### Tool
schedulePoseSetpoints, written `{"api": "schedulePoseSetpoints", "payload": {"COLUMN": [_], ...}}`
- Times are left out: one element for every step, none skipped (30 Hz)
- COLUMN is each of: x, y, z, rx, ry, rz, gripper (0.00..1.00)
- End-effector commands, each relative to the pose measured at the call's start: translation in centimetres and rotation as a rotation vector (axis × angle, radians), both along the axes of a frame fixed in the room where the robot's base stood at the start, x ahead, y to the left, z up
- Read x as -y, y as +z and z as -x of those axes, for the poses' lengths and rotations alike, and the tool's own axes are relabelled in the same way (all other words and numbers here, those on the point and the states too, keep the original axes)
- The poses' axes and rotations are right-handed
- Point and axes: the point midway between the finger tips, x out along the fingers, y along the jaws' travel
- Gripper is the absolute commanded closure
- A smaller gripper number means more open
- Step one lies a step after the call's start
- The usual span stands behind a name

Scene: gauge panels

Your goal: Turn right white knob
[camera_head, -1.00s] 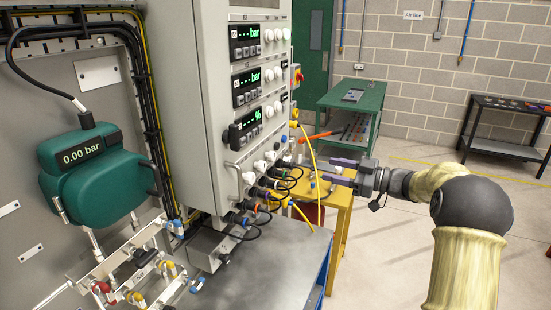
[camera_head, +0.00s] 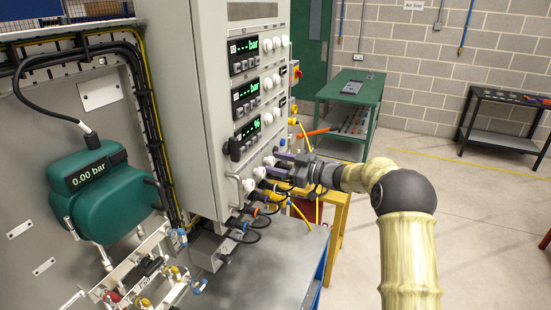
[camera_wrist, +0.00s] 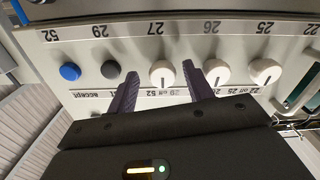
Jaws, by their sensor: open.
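A row of three white knobs runs along the cabinet's lower panel, and labels read upside down in the wrist view. The knob at label 27 (camera_wrist: 163,74) is the leftmost white one there. My gripper (camera_wrist: 160,70) is open, with one dark purple finger on each side of this knob. I cannot tell whether either finger touches it. The other white knobs, at label 26 (camera_wrist: 215,72) and label 25 (camera_wrist: 265,73), lie to the right, outside the fingers. In the head view my gripper (camera_head: 277,164) is at the panel's lower front and partly covers the knob row.
Cables and plugs (camera_head: 262,205) hang below the knobs. A grey bench (camera_head: 275,255) is underneath. A yellow stand (camera_head: 339,215) is behind my arm.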

Motion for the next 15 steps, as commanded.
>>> {"api": "schedulePoseSetpoints", "payload": {"x": [-0.44,-0.54,-0.58,-0.59,-0.56,-0.52,-0.46,-0.42,-0.36,-0.34,-0.34,-0.36,-0.41,-0.46,-0.53], "y": [0.12,0.08,0.04,0.01,0.00,-0.03,-0.04,-0.05,-0.05,-0.05,-0.05,-0.04,-0.04,-0.03,-0.03], "z": [-0.11,-0.17,-0.25,-0.29,-0.31,-0.32,-0.34,-0.35,-0.36,-0.36,-0.36,-0.35,-0.33,-0.32,-0.30], "rx": [0.000,0.000,0.000,0.000,0.000,0.000,0.000,0.000,0.000,0.000,0.000,0.000,0.000,0.000,0.000], "ry": [0.001,0.001,0.000,-0.001,-0.002,-0.003,-0.004,-0.004,-0.005,-0.005,-0.005,-0.005,-0.004,-0.003,-0.002], "rz": [-0.001,0.000,0.000,0.000,0.000,-0.001,-0.001,-0.001,0.000,0.000,0.000,-0.001,-0.001,-0.001,0.000], "gripper": [0.49,0.49,0.49,0.49,0.49,0.49,0.49,0.49,0.49,0.49,0.49,0.57,0.62,0.68,0.76]}}
